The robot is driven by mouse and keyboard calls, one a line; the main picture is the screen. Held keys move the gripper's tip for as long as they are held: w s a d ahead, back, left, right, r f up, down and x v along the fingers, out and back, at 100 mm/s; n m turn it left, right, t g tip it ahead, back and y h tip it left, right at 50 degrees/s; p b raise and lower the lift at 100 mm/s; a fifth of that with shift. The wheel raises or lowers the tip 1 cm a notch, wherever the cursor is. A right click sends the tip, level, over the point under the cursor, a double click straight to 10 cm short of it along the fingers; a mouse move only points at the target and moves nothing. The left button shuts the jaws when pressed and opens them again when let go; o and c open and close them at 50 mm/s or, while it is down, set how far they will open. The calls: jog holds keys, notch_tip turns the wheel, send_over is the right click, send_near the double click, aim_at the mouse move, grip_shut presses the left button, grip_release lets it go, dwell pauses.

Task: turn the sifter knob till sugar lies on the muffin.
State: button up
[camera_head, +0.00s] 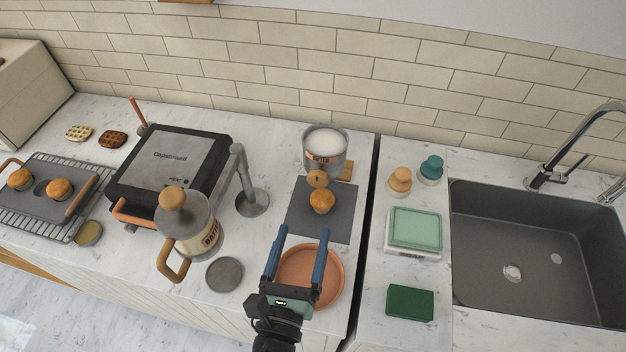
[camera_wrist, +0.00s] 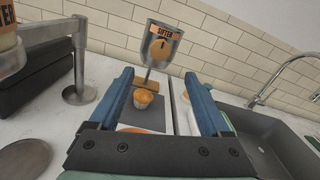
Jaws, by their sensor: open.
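The sifter (camera_head: 339,158) is a metal canister of white sugar (camera_head: 325,140) at the back of the counter. It shows in the wrist view (camera_wrist: 177,38) with its label. Its round wooden knob (camera_head: 317,179) faces me; it also shows in the wrist view (camera_wrist: 160,48). The muffin (camera_head: 322,201) sits on a dark grey mat (camera_head: 343,222) below and in front of the knob; its top (camera_wrist: 144,97) looks golden brown, with no white visible. My gripper (camera_head: 300,239) is open and empty, above a terracotta plate and short of the muffin and knob.
The terracotta plate (camera_head: 326,294) lies under my gripper. A metal post (camera_head: 246,178), a batter dispenser (camera_head: 202,232) and a black waffle iron (camera_head: 173,165) stand left. A gap, a scale (camera_head: 413,249) and a sink (camera_head: 520,290) are right. The mat's front is clear.

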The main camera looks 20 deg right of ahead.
aim_at(317, 184)
jog(key=p+x, duration=0.1)
jog(key=x, duration=1)
jog(key=shift+d+p, duration=0.1)
jog(key=shift+p, duration=0.25)
jog(key=shift+c, duration=0.2)
grip_shut()
jog(key=shift+f+m+b, duration=0.1)
jog(key=shift+m+b, duration=0.25)
jog(key=shift+m, duration=0.05)
